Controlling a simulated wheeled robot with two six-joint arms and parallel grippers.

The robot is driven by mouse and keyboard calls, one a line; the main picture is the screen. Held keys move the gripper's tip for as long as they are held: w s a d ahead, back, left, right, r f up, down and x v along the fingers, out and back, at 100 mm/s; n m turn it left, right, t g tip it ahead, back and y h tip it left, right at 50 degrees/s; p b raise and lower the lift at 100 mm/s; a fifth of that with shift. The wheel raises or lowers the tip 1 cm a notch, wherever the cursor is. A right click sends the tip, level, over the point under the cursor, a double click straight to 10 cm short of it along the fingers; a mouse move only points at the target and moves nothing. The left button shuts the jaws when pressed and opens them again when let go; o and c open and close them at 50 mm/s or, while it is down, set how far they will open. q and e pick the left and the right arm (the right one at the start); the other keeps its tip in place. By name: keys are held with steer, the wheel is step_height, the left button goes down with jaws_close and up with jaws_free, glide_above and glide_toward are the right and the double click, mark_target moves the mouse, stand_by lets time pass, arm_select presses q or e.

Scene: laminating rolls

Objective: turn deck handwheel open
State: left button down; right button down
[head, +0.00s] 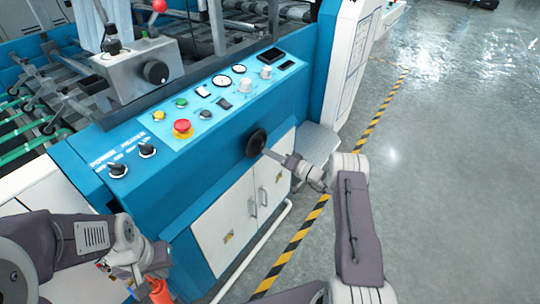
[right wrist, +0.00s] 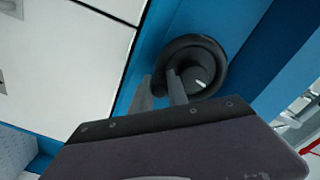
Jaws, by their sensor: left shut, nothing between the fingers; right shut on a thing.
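The black deck handwheel (head: 256,142) sits on the blue front face of the machine, above the white cabinet doors. In the right wrist view the handwheel (right wrist: 206,62) shows a round rim and a hub with a small pale mark. My right gripper (head: 268,152) reaches it from the right. Its fingers (right wrist: 160,80) are on either side of the rim's near-left part, shut on it. My left gripper (head: 135,278) is low at the left, away from the handwheel, shut and empty; its fingertips are hard to make out.
The sloped control panel (head: 215,105) with a red emergency button (head: 182,127), dials and switches lies above the handwheel. White cabinet doors (head: 235,215) with handles are below. A grey step (head: 315,145) is at the right. Open floor (head: 450,170) lies beyond the yellow-black tape.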

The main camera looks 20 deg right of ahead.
steer(key=c, duration=1.6)
jaws_free()
steer(key=shift+o, duration=0.2)
steer(key=p+v, duration=0.1)
steer(key=v, duration=0.8)
steer(key=shift+p, duration=0.35)
